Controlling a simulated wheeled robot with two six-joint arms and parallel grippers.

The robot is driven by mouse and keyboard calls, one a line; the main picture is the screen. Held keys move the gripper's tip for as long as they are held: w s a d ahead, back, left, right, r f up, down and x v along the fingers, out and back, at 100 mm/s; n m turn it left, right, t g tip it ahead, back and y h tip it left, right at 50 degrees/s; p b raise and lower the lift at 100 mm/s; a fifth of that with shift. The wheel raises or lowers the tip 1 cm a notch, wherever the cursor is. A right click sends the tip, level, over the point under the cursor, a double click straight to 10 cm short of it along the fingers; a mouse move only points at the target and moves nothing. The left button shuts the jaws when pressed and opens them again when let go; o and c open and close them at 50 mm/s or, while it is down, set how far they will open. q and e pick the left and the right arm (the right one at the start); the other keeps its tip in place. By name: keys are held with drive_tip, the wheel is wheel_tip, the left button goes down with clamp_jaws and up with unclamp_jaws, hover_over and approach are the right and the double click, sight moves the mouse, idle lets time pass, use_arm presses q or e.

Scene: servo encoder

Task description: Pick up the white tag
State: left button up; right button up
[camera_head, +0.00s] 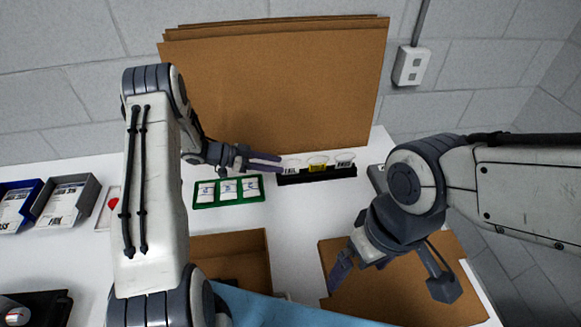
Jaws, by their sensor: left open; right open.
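A low black holder (317,175) stands at the back of the white table, in front of the brown boards. Three tags are in it: a white tag with dark print (291,167) at the left, a yellow tag (318,165) in the middle and another white tag with dark print (344,160) at the right. The print is too small to read surely. My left gripper (267,162) is open and empty, its fingers pointing right, close to the left white tag; I cannot tell whether they touch. My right gripper (341,275) is open, low over brown cardboard, away from the tags.
A green tray (229,203) with three white packets lies just below my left gripper. Brown boards (275,75) lean on the wall behind. An open cardboard box (235,243) stands nearer. Grey and blue bins (78,215) are at the left. Table between tray and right gripper is clear.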

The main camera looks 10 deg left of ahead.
sight(290, 168)
use_arm(q)
drive_tip(key=p+x, duration=0.2)
drive_tip(key=x, duration=0.2)
drive_tip(key=shift+d, duration=0.25)
drive_tip(key=shift+w+d+f, duration=0.2)
drive_tip(key=shift+d+f, duration=0.1)
drive_tip(key=shift+d, duration=0.05)
clamp_jaws()
